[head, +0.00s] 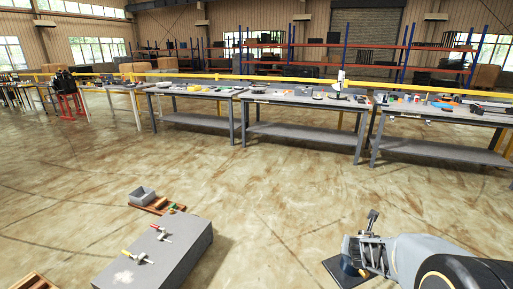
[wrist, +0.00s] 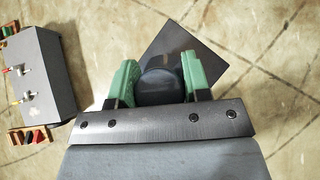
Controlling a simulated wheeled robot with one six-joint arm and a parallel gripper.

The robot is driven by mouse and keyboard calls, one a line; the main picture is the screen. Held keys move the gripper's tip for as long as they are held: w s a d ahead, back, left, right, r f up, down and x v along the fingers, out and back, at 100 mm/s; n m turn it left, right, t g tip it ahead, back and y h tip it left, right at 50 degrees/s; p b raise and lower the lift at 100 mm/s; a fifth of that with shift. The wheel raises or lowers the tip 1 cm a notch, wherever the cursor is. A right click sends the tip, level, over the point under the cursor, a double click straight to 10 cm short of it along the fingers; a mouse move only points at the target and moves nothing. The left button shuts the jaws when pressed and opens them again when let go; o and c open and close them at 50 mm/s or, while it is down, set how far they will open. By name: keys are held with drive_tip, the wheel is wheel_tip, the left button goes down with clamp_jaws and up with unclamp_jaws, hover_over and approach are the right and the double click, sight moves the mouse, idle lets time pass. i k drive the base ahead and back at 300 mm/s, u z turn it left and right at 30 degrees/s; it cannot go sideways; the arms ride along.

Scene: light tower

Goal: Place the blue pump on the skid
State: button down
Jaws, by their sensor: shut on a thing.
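My gripper (head: 366,254) is at the lower right of the head view. In the wrist view, its green fingers (wrist: 158,82) are shut on the blue pump (wrist: 158,88), a dark blue rounded body seen from above. In the head view the pump (head: 349,257) is partly hidden by my gripper. A dark square plate (wrist: 211,51), which looks like the skid, lies under the pump, turned at an angle. Its edge also shows in the head view (head: 335,278). I cannot tell whether the pump touches the plate.
A grey block (head: 165,250) with red- and yellow-handled fittings stands to the left. Wooden trays (head: 145,207) lie beside it, with a grey open box (head: 142,195) at one. Workbenches (head: 300,101) with small items line the back. The floor between is clear.

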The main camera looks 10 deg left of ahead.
sight(190, 226)
drive_tip(key=i, duration=1.75)
drive_tip(key=u, duration=1.55)
drive_tip(key=i, duration=1.35)
drive_tip(key=u, duration=0.75)
drive_tip(key=i, duration=0.45)
drive_tip(key=u, duration=0.85)
